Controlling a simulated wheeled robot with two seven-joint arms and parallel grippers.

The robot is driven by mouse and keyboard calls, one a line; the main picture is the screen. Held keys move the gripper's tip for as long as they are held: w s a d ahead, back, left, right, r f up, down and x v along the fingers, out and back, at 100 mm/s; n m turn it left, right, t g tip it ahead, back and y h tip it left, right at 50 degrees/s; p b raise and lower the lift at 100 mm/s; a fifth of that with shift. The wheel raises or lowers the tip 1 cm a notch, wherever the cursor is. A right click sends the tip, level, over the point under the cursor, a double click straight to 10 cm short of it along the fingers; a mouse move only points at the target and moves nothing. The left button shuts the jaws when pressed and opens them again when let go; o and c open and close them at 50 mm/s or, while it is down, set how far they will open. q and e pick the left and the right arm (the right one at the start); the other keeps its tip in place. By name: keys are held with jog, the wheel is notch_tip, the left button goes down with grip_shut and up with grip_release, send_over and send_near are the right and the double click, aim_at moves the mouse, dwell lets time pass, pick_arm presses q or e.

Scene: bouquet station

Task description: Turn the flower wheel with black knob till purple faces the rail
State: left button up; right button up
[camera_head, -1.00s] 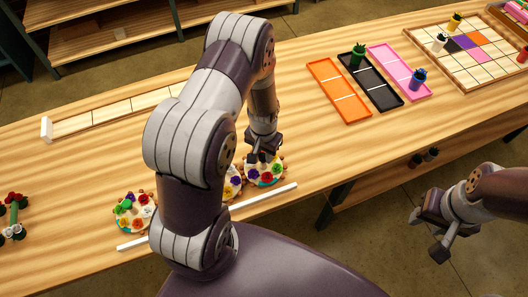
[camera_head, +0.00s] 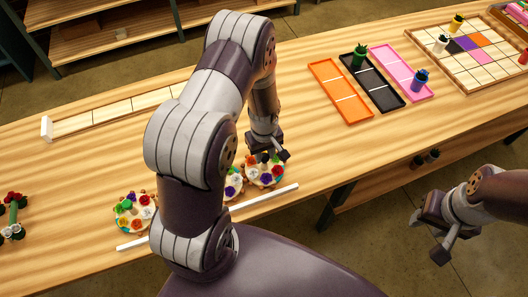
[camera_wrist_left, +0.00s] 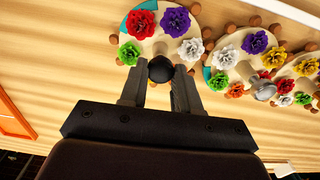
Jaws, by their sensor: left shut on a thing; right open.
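The flower wheel with the black knob is the rightmost of three in the head view (camera_head: 265,172). It also shows at the top of the left wrist view (camera_wrist_left: 157,42), with red, purple, white and green flowers and a teal patch. The purple flower (camera_wrist_left: 174,21) is on its rail-side part. My left gripper (camera_head: 276,155) is over this wheel, its fingers (camera_wrist_left: 160,88) shut around the black knob (camera_wrist_left: 161,69). The white rail (camera_head: 265,197) runs along the table's front. My right gripper (camera_head: 440,228) is open and empty, off the table's front edge.
Two more flower wheels stand left of it: the middle one (camera_head: 232,183), partly behind my arm, and the left one (camera_head: 133,213). Orange (camera_head: 326,76), black (camera_head: 383,97) and pink (camera_head: 380,52) trays lie behind to the right. The table between is clear.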

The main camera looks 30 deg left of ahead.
aim_at(265, 157)
pick_arm(q)
jog(key=shift+s+f+n, duration=0.15)
jog(key=shift+s+n, duration=0.05)
jog(key=shift+n, duration=0.8)
jog(key=o, duration=1.1)
jog(key=shift+d, duration=0.1)
jog(key=shift+c, duration=0.2)
jog(key=shift+d, duration=0.1)
jog(key=shift+w+r, duration=0.1)
jog(key=shift+r, duration=0.2)
notch_tip(265, 157, up, 12)
jog(key=b, duration=0.2)
jog(key=shift+r, duration=0.15)
